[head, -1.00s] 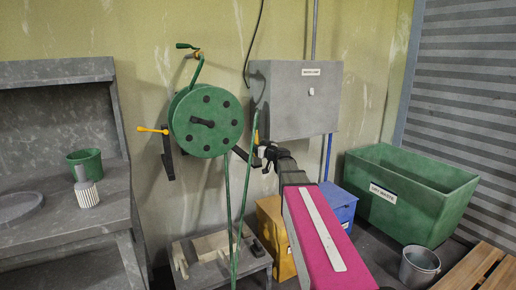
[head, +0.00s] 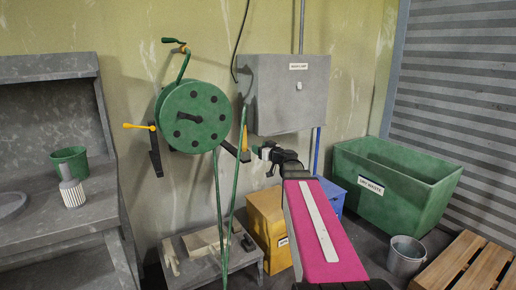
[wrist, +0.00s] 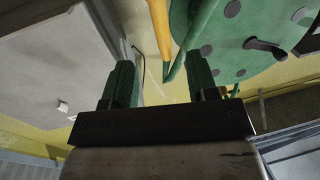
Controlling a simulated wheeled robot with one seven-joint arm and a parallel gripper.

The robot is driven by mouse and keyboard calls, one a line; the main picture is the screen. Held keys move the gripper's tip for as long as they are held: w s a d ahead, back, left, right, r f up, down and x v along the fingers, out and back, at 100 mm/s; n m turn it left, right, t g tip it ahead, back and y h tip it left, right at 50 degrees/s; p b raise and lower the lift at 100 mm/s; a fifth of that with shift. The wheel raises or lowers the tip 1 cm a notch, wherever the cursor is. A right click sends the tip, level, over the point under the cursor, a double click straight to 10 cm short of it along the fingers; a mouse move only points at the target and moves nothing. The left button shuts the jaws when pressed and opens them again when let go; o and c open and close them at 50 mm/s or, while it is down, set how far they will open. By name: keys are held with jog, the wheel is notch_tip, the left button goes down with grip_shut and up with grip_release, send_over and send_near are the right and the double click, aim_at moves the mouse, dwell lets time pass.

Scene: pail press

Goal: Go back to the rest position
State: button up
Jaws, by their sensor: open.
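My gripper (head: 265,152) is in front of the wall, to the right of the green reel (head: 194,116) and below the grey wall box (head: 290,96). It is small in the head view, at the far end of my arm. The reel also shows in the wrist view (wrist: 235,45), at the upper right beyond the fingers.
A yellow bar (wrist: 160,30) and green hose hang close beyond the fingers. A low grey table (head: 235,268) holds pale blocks. A yellow bin (head: 268,225), green waste bin (head: 400,205), metal bucket (head: 405,258) and pallet (head: 460,265) stand right; a workbench (head: 60,225) stands left.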

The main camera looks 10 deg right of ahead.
jog(key=s+a+f+g, duration=0.4)
jog(key=s+f, duration=0.1)
jog(key=f, duration=0.4)
jog(key=s+a+f+g, duration=0.4)
jog(key=s+a+f, duration=0.1)
jog(key=f, duration=0.3)
jog(key=s+d+f+m+g+h, duration=0.3)
jog(key=s+f+m+g+h, duration=0.2)
jog(key=s+f, duration=1)
jog(key=s+g+h, duration=0.1)
jog(key=g+h, duration=0.2)
jog(key=shift+d, duration=0.15)
